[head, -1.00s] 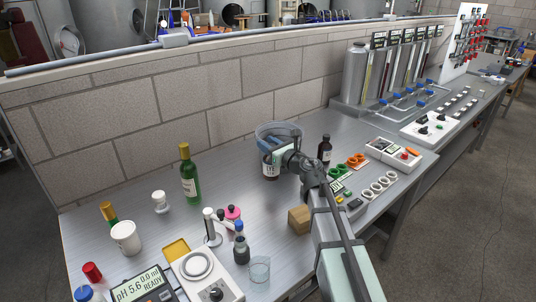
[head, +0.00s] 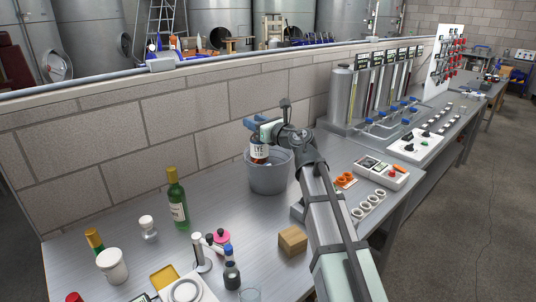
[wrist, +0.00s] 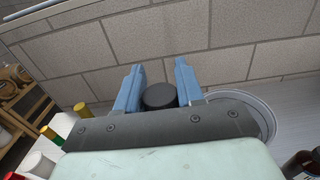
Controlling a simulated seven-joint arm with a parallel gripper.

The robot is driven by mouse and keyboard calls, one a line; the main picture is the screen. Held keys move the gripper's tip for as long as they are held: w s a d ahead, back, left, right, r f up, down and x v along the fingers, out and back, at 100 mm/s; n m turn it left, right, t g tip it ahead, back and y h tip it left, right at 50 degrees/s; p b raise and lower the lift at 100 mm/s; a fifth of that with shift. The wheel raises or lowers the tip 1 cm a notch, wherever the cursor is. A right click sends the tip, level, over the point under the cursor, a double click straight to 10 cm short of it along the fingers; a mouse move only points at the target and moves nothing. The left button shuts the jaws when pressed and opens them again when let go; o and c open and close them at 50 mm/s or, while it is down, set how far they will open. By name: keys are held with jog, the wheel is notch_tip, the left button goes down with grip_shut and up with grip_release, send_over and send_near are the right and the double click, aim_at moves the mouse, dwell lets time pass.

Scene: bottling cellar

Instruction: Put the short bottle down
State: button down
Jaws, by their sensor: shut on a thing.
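The short bottle (head: 259,151), brown with a white label reading "LYE", hangs upright in my gripper (head: 256,128). In the head view its lower end overlaps the rim of a grey bucket (head: 268,180); I cannot tell whether it is over the opening or behind it. In the wrist view its black cap (wrist: 159,96) sits between the two blue fingers of my gripper (wrist: 158,88). The bucket's rim (wrist: 262,103) shows there at right, partly hidden by my gripper.
A green wine bottle (head: 177,204) and a white-capped jar (head: 148,227) stand left on the metal bench. A cardboard-brown block (head: 292,241) is in front of the bucket. A brick wall (head: 130,140) runs behind. Bare bench lies between green bottle and bucket.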

notch_tip(320, 180, up, 2)
jog(key=shift+r, duration=0.15)
jog(key=w+a+m+t+h, duration=0.1)
jog(key=w+m+t+h, duration=0.4)
jog(key=w, duration=1.5)
notch_tip(320, 180, down, 15)
jog(key=g+h, duration=0.1)
jog(key=shift+w+f, duration=0.2)
jog(key=shift+w, duration=0.05)
jog(key=shift+f, duration=0.35)
jog(key=c, duration=0.7)
grip_release()
